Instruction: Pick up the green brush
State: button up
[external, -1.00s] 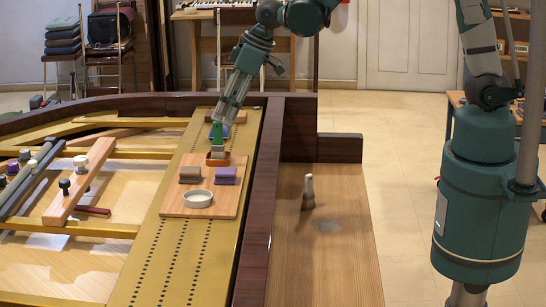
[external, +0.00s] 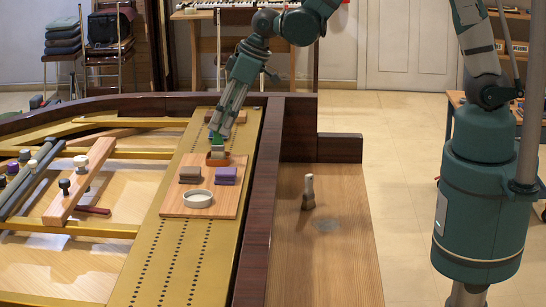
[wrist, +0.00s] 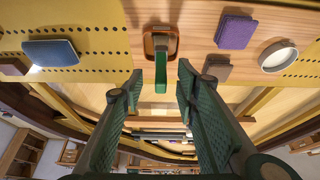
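The green brush (wrist: 161,78) stands with its handle up in a small brown, open-topped holder (wrist: 150,42) on the wooden board. In the external view the brush (external: 217,139) and holder (external: 217,161) are at the board's far end, with my gripper (external: 218,130) just above. In the wrist view my gripper (wrist: 160,72) is open and empty. Its two fingers are spread on either side of the green handle's line, with clear gaps on both sides. Whether the handle's end lies between the fingertips or just beyond them is hard to tell.
Beside the holder on the board (external: 226,206) are a purple block (external: 226,175), a grey-brown block (external: 190,174) and a white ring-shaped dish (external: 198,198). A blue block (wrist: 50,53) lies on the other side. A dark raised rim (external: 262,200) runs along the right.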

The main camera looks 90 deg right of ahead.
aim_at(215, 136)
jog(key=shift+x, duration=1.9)
grip_shut()
